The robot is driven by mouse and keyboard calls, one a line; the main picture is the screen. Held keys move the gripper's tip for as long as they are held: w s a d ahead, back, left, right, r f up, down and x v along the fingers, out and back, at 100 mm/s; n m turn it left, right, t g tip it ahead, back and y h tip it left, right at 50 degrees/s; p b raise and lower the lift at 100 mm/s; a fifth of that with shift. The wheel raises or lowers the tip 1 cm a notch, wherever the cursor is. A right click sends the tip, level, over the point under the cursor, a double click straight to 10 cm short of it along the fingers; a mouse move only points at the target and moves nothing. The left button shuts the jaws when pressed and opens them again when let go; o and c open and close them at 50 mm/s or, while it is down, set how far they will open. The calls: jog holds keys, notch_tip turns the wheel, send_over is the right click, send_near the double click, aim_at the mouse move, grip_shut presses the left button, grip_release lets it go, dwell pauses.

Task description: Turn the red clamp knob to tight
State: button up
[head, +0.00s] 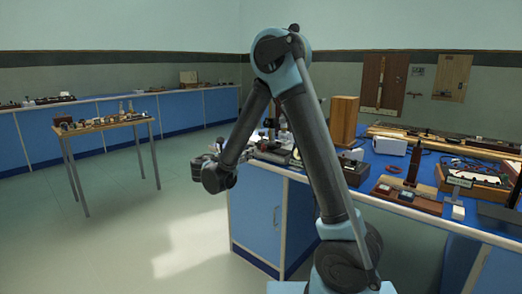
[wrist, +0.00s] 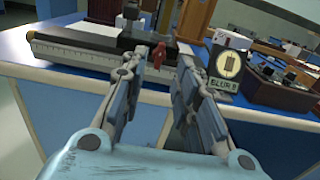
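The red clamp knob (wrist: 159,55) is small and upright in the wrist view, at the front of a bench instrument (wrist: 75,49) with a pale scale along its side. My gripper (wrist: 162,51) is open, one finger to each side of the knob in the picture. Gaps show between the knob and both fingers. I cannot tell whether the fingertips reach as far as the knob. In the head view my arm bends down to the left at the bench corner, and I cannot make out the knob there.
Other instruments crowd the bench to the right in the head view. A small wooden table (head: 104,126) stands left, with open floor between.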

aim_at(263, 148)
jog(key=x, duration=0.9)
jog(key=shift+c, duration=0.3)
grip_shut()
